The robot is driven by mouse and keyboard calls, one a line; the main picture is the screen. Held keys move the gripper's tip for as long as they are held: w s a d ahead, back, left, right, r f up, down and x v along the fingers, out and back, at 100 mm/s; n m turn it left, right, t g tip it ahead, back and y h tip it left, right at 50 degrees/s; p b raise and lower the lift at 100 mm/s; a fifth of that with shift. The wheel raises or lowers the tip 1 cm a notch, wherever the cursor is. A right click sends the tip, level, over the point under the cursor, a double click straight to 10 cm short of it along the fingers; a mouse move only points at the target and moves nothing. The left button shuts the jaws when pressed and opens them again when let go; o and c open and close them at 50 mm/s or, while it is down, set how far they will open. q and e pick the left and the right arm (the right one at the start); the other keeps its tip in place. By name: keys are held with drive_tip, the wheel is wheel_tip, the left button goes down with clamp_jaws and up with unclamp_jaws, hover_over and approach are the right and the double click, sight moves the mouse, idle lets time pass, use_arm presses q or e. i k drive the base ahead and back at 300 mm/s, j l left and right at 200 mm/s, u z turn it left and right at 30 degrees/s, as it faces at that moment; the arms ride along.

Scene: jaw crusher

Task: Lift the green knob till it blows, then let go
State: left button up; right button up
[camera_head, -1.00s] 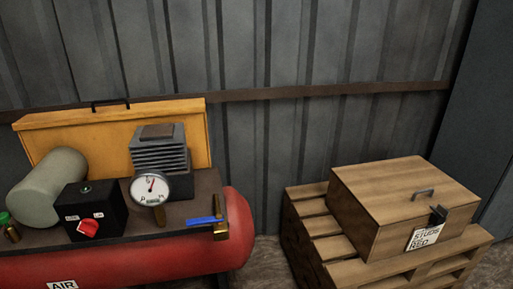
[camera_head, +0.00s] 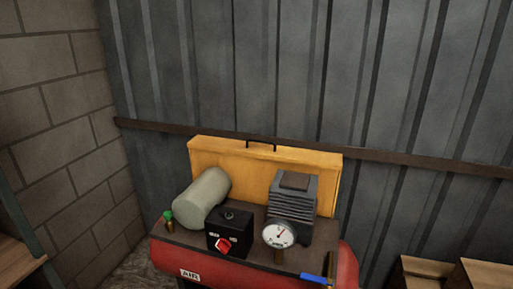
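The green knob (camera_head: 168,215) sits on top of a small brass valve (camera_head: 171,226) at the left end of the air compressor's top plate. The compressor's red tank (camera_head: 220,274) is below the plate and carries an AIR label. A round white gauge (camera_head: 279,235) stands at the front of the plate, its needle pointing up and to the right. Neither of my grippers shows in the head view.
A black box (camera_head: 229,233) with a red switch (camera_head: 223,244), a grey-green cylinder (camera_head: 202,198) and a finned motor (camera_head: 293,196) share the plate. A blue lever (camera_head: 313,278) is at its right. A brick wall (camera_head: 55,110) stands left; wooden shelving (camera_head: 18,262) is lower left.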

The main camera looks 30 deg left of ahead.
sight(168, 214)
drive_tip(key=u, duration=1.7)
